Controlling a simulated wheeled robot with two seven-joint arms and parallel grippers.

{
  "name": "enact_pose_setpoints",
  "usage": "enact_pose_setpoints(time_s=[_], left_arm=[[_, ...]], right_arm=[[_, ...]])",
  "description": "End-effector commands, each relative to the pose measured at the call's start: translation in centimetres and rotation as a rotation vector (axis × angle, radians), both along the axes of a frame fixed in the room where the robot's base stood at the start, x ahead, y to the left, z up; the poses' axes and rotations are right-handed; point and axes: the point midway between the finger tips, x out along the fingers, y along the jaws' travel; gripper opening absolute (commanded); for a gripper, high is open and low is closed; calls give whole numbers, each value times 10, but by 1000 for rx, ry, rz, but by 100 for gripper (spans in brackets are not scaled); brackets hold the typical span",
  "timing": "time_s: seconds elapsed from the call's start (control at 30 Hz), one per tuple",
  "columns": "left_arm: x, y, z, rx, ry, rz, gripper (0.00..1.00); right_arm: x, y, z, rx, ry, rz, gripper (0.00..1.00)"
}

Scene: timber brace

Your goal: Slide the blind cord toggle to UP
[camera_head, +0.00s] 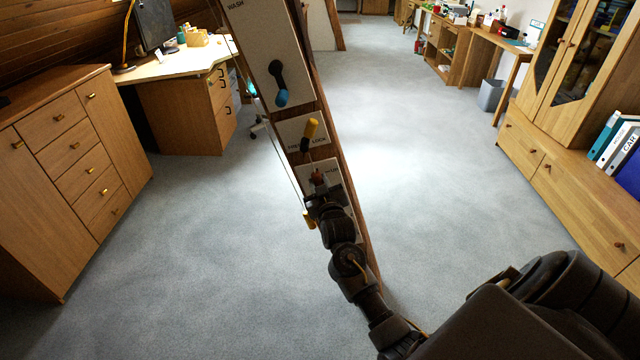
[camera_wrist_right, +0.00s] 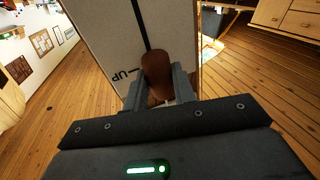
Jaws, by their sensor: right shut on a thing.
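The brown toggle (camera_wrist_right: 158,72) stands out from a pale plate (camera_wrist_right: 105,25) in the right wrist view. A dark slot (camera_wrist_right: 140,15) runs from the toggle to the top of that picture. The word UP shows inverted on the plate, just left of the toggle. My right gripper (camera_wrist_right: 160,92) is shut on the toggle, a finger on each side. In the head view the reddish-brown toggle (camera_head: 317,179) is partly hidden by my right gripper (camera_head: 320,188) on the lowest visible plate of the leaning timber brace (camera_head: 330,130). My left gripper is not in view.
Above on the brace are a yellow-tipped lever (camera_head: 310,132) and a blue-ended lever (camera_head: 279,88). Drawers (camera_head: 75,150) stand left, a cabinet (camera_head: 560,150) right. Carpet between is clear.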

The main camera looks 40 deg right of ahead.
Motion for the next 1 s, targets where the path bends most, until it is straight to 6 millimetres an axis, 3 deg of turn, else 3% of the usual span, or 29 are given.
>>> enact_pose_setpoints(time_s=[0.07,0.1,0.27,0.63,1.0], left_arm=[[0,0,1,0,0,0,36],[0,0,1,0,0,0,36],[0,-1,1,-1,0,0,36],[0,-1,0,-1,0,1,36],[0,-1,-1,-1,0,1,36]], right_arm=[[2,-1,10,-5,-21,0,0],[2,-1,11,-5,-21,0,27],[1,-1,8,-3,-17,0,48],[-5,2,4,-2,-9,1,48],[-69,28,4,0,-9,2,48]])
